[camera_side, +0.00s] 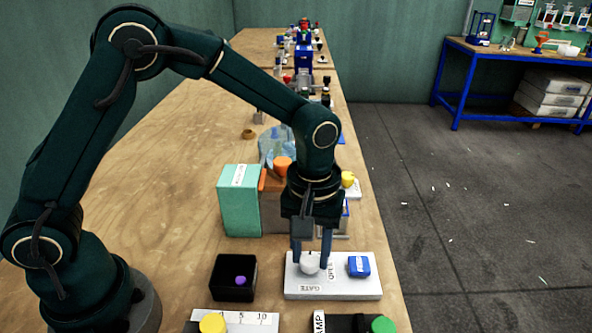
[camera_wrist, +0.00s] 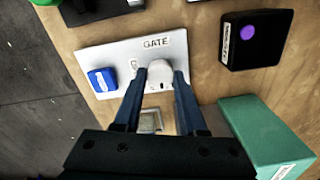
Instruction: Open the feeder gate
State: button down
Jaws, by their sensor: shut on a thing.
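The gate panel is a pale grey plate (camera_side: 345,288) near the front edge of the bench, lettered GATE and OPEN. A round white knob (camera_side: 309,264) stands on its left part. My gripper (camera_side: 311,256) points down with its two blue-grey fingers on either side of the knob, shut on it. In the wrist view the knob (camera_wrist: 159,74) sits between the fingertips (camera_wrist: 159,82), above the plate (camera_wrist: 112,55). A blue block (camera_side: 359,266) sits on the right part of the plate, apart from the fingers. The knob partly hides the OPEN lettering in the wrist view.
A black box with a purple button (camera_side: 240,281) stands left of the plate. A teal box (camera_side: 239,200) and an orange-topped device (camera_side: 283,165) stand behind. A yellow knob (camera_side: 213,323) and a green knob (camera_side: 383,325) are in front. Bare wood lies at the back left.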

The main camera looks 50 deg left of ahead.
jog(key=shift+m, duration=0.4)
jog(key=m, duration=0.3)
jog(key=shift+m, duration=0.3)
jog(key=m, duration=0.4)
jog(key=shift+d+m, duration=0.1)
jog(key=shift+m, duration=0.2)
jog(key=m, duration=0.4)
jog(key=shift+m, duration=0.3)
jog(key=shift+s+m, duration=0.1)
jog(key=shift+m, duration=2.1)
jog(key=shift+c, duration=2.3)
grip_release()
